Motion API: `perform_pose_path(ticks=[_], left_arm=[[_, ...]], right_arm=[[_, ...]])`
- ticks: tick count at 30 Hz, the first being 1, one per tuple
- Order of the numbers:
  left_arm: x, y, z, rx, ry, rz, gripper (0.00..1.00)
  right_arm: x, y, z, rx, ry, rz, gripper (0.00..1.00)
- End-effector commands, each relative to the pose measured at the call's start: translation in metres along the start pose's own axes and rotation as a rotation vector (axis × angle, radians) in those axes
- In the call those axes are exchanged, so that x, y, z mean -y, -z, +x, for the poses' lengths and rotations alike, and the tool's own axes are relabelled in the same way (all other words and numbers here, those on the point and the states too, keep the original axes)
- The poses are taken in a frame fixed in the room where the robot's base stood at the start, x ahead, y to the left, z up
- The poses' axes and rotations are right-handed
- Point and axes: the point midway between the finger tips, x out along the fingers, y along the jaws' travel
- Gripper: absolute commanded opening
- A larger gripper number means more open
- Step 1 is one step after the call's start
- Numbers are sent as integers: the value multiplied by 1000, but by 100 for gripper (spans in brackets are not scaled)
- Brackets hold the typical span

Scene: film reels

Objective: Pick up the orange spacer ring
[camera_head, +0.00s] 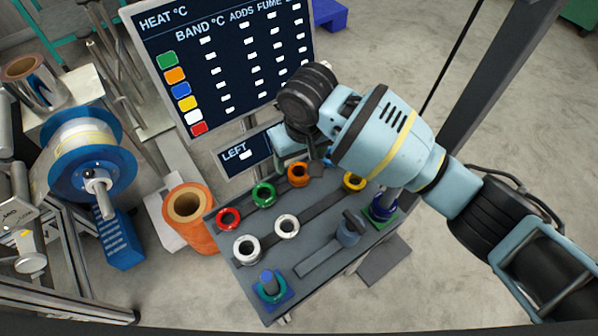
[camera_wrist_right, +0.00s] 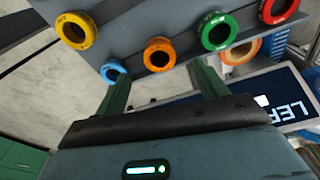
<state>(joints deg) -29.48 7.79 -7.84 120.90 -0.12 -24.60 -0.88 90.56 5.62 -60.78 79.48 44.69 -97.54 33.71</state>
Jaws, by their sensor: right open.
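The orange spacer ring (camera_head: 298,181) lies on the grey bench between the green ring (camera_head: 263,194) and the yellow ring (camera_head: 353,181). My right gripper (camera_head: 305,162) is above the bench's far edge, just behind the orange ring, partly hidden by its own wrist. In the right wrist view, the open, empty fingers (camera_wrist_right: 160,88) point toward the orange ring (camera_wrist_right: 158,40), which sits ahead of the gap and apart from them. A blue ring (camera_wrist_right: 113,69) lies ahead of the other finger; I cannot make it out in the head view. My left gripper is not in view.
The bench (camera_head: 323,236) also holds a red ring (camera_head: 228,218), two white rings (camera_head: 287,226) and posts on coloured bases (camera_head: 270,286). A dark sign board (camera_head: 235,70) and a smaller "LEFT" sign (camera_head: 243,155) stand behind. A large blue reel (camera_head: 82,150) is at left.

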Motion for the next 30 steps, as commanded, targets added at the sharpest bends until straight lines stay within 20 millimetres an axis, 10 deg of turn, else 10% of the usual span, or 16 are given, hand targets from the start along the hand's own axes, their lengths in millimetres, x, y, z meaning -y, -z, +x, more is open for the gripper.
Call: perform_pose_path(ticks=[30], left_arm=[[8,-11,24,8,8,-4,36]], right_arm=[[-1,2,62,-2,0,0,63]])
